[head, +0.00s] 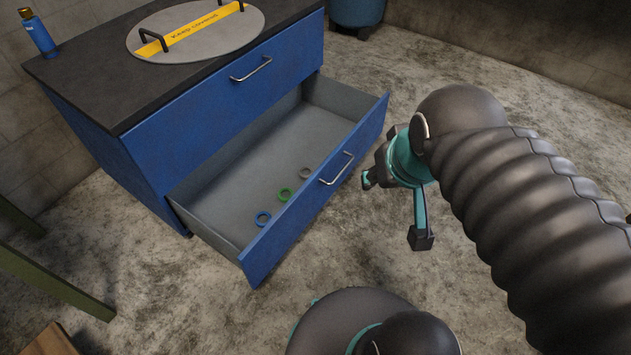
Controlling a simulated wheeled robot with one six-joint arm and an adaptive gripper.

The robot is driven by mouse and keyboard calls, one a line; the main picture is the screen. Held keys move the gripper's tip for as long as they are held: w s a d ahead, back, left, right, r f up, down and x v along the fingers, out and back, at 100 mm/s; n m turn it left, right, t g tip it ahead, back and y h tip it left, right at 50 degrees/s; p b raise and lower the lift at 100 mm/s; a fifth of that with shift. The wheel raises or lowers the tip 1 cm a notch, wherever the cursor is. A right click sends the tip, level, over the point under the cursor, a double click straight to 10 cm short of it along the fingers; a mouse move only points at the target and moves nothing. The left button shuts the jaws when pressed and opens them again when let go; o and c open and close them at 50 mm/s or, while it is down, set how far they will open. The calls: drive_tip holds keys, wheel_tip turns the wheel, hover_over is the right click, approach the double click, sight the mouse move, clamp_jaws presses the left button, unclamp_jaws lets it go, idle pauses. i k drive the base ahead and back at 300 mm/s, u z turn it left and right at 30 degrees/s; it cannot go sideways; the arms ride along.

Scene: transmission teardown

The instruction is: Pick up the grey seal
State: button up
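The grey seal (305,173) is a small ring lying on the floor of the open lower drawer (240,165), near the drawer's front panel. A green ring (284,195) and a blue ring (263,218) lie in a row with it, towards the lower left. My gripper (393,210) is outside the drawer, to the right of its front panel and apart from it. Its two fingers are spread wide, and nothing shows between them.
The drawer belongs to a blue cabinet (215,93) with a closed upper drawer. On its dark top are a round grey lid (205,47) with a yellow strip and handles, and a blue bottle (38,33). A blue bin (357,12) stands behind. Concrete floor (150,290) is clear in front.

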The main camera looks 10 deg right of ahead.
sight(304, 176)
drive_tip(key=z, duration=0.35)
drive_tip(key=i, duration=0.75)
drive_tip(key=u, duration=1.8)
